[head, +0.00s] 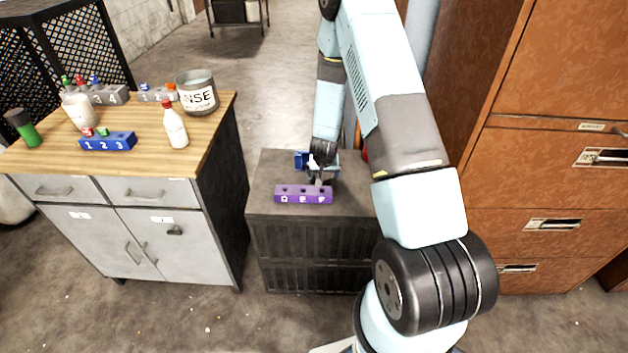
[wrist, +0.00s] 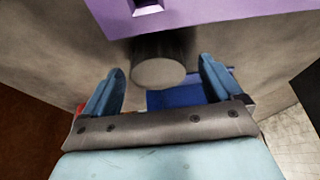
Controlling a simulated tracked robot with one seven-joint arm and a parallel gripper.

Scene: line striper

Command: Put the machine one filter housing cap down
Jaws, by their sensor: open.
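A dark cylindrical piece with a pale grey round end, apparently the filter housing cap (wrist: 158,73), shows between my gripper's fingers in the wrist view. It is close to the purple block (head: 303,195), which also shows at the top of the wrist view (wrist: 200,14). My gripper (wrist: 161,66) is open, with a blue finger on each side of the cap and visible gaps to both. In the head view my gripper (head: 319,172) is low over the dark cabinet (head: 262,180), just behind the purple block. My gripper mostly hides the cap there.
A blue piece (wrist: 178,98) lies beyond the cap in the wrist view. At left, a wooden-topped bench (head: 215,125) holds bottles, a labelled tin (head: 197,95), a blue numbered block (head: 108,142) and grey blocks. Brown drawers (head: 555,180) stand at right. The cabinet top's left part is bare.

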